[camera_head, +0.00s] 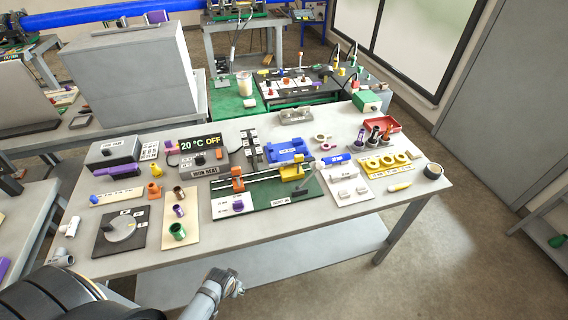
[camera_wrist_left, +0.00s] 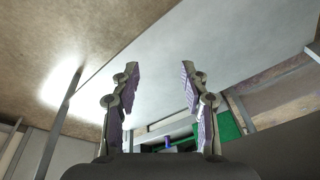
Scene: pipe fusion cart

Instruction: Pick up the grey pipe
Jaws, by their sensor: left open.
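I cannot tell which one is the grey pipe of the task. My left gripper (camera_head: 230,282) is in front of the bench's near edge, to the right of both pieces and apart from them. In the left wrist view, my left gripper (camera_wrist_left: 160,75) is open with nothing between its fingers. No grey pipe can be made out in that view. My right gripper is not in view.

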